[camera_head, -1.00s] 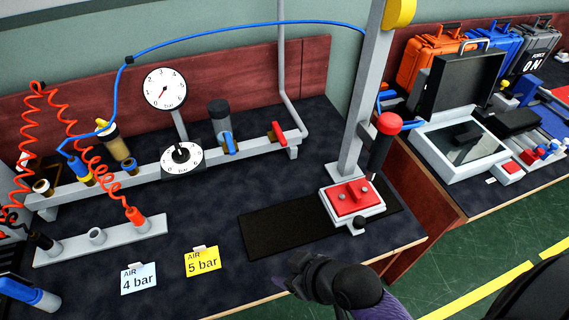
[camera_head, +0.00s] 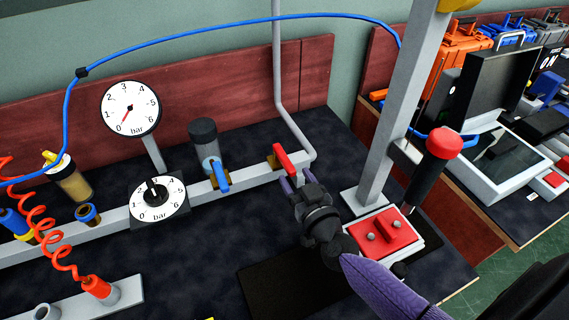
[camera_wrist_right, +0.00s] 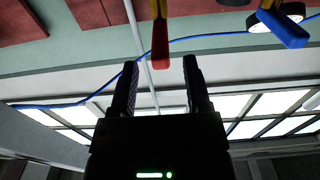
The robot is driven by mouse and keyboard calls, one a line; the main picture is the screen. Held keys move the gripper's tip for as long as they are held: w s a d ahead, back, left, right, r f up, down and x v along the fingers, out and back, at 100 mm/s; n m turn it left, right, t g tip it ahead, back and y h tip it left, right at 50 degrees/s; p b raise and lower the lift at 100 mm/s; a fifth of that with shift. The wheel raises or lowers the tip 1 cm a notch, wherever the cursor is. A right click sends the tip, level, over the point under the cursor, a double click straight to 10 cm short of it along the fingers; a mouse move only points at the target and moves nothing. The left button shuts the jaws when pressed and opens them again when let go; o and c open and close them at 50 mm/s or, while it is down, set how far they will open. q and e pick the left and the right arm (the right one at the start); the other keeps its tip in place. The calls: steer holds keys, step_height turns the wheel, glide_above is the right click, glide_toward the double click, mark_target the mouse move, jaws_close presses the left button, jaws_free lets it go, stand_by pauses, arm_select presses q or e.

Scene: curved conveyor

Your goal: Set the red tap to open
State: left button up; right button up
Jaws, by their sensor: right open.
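The red tap (camera_head: 284,160) is a red lever on a brass-coloured body near the right end of the grey pipe (camera_head: 240,181). Its lever lies slantwise across the pipe in the head view. My right gripper (camera_head: 297,181) is open just in front of the lever's near end, with nothing held. In the right wrist view the red lever (camera_wrist_right: 160,42) points down toward the space between the two open fingertips (camera_wrist_right: 161,64). I cannot tell whether either finger touches it. My left gripper is out of view.
A blue-levered tap (camera_head: 220,174) sits left of the red one. A dial (camera_head: 158,199) and a pressure gauge (camera_head: 130,108) stand further left. A press with a grey column (camera_head: 393,110) and red-knobbed handle (camera_head: 440,150) stands close right of my gripper.

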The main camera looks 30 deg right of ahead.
mark_target(287, 161)
steer(key=w+b, duration=0.1)
steer(key=w, duration=0.4)
steer(key=shift+d, duration=0.15)
jaws_close()
stand_by(0.4)
stand_by(0.8)
